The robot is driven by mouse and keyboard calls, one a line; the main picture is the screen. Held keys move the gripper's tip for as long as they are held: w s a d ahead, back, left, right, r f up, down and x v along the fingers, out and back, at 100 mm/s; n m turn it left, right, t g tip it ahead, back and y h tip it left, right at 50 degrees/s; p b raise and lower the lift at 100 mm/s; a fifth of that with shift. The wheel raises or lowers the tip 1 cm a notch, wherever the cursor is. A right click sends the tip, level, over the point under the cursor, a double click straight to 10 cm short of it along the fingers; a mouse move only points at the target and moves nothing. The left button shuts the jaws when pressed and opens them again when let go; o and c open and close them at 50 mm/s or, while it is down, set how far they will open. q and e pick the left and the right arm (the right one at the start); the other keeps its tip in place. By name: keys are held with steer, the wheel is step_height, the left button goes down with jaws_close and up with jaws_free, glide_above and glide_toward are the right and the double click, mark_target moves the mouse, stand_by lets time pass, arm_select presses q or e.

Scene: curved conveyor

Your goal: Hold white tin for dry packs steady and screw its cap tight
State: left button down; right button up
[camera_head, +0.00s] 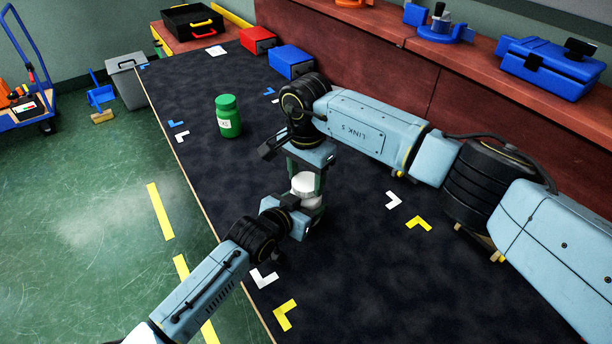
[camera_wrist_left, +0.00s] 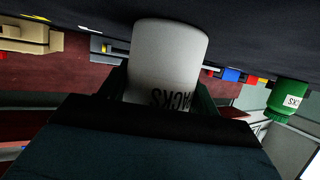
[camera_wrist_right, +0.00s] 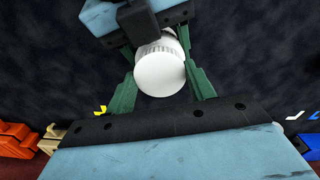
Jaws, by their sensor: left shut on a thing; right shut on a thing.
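The white tin (camera_head: 308,201) stands upright on the dark mat in the head view, partly hidden by my grippers. In the left wrist view the tin (camera_wrist_left: 168,62) shows upside down with the letters "ACKS" on it. My left gripper (camera_head: 304,222) is shut around the tin's body from the near left side. The white ribbed cap (camera_head: 305,182) is on top of the tin. My right gripper (camera_head: 306,174) points down from above and is shut on the cap. The right wrist view shows the cap (camera_wrist_right: 160,72) between its green fingers.
A green labelled bottle (camera_head: 228,116) stands on the mat behind and left of the tin. Red (camera_head: 257,40) and blue (camera_head: 290,62) boxes stand at the mat's back edge by a raised reddish shelf. White, blue and yellow corner marks lie on the mat.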

steer(key=m, duration=0.5)
steer(key=shift+m, duration=0.3)
steer(key=m, duration=0.3)
steer(key=o, duration=1.1)
steer(key=shift+r, duration=0.1)
steer(key=shift+r, duration=2.15)
steer(key=shift+c, duration=0.5)
